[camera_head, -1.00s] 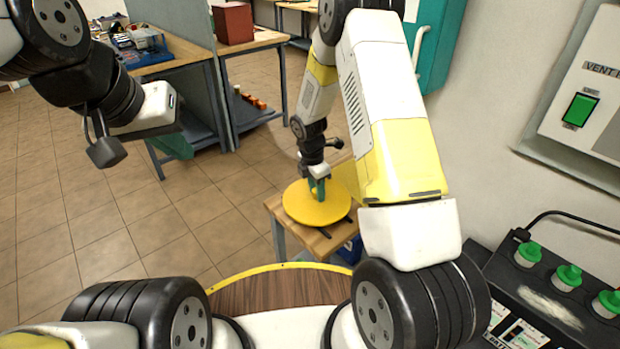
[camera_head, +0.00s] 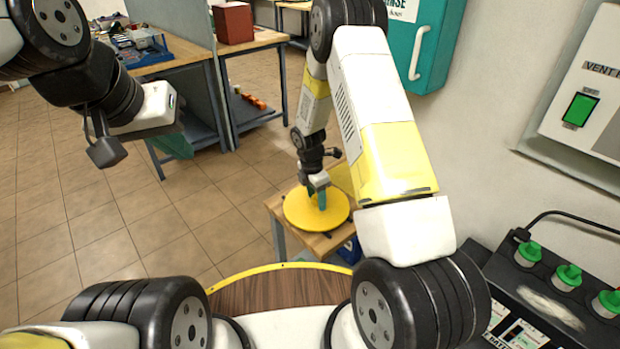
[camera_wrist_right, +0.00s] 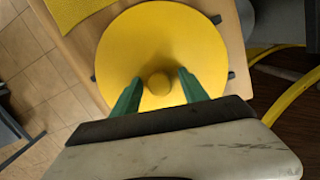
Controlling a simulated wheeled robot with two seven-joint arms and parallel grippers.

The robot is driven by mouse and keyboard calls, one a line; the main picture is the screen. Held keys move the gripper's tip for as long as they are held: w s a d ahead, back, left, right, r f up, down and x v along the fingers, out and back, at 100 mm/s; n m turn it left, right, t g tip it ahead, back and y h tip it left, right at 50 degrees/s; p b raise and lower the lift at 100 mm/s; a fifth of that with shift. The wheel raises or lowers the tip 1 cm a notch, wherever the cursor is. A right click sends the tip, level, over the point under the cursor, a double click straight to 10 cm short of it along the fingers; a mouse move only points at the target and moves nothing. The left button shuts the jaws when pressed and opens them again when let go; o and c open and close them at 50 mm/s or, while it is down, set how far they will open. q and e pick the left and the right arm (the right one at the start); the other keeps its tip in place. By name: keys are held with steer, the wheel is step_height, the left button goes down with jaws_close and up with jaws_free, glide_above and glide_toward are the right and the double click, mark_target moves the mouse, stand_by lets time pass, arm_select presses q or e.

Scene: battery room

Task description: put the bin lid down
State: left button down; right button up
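The bin lid (camera_head: 300,214) is a round yellow disc. It lies flat on the small wooden table in front of me, and dark tabs stick out from under its rim. The right wrist view shows the lid (camera_wrist_right: 150,40) from above with its round knob (camera_wrist_right: 159,84) in the middle. My right gripper (camera_head: 317,203) is over the lid. Its green fingers (camera_wrist_right: 160,88) stand on either side of the knob, with a gap on both sides. My left gripper (camera_head: 177,146) hangs in the air at the left, far from the lid; its finger opening is hidden.
The small wooden table (camera_head: 280,207) has a yellow sheet (camera_head: 342,178) behind the lid. A black panel with green knobs (camera_head: 568,276) is at the lower right. Open tiled floor lies left.

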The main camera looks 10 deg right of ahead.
step_height(320, 180, up, 12)
steer(key=a, duration=0.1)
step_height(320, 180, up, 9)
steer(key=m, duration=0.4)
glide_above(313, 198)
steer(key=s+d, duration=0.1)
steer(key=s, duration=0.2)
steer(key=s+d+r+m+t+y, duration=0.2)
steer(key=s+r+m, duration=0.4)
steer(key=r, duration=0.4)
steer(key=s+r+m+t, duration=0.1)
steer(key=s+r+m, duration=0.1)
steer(key=s+m, duration=0.2)
steer(key=s+r+m+t+y, duration=0.1)
steer(key=s+r+m, duration=0.2)
steer(key=s, duration=0.4)
steer(key=s+r+m+t, duration=0.1)
steer(key=s+r+m, duration=0.2)
steer(key=s, duration=0.3)
steer(key=shift+s+d+r+m+t, duration=0.15)
steer(key=shift+r+m+t, duration=0.15)
steer(key=shift+m, duration=0.6)
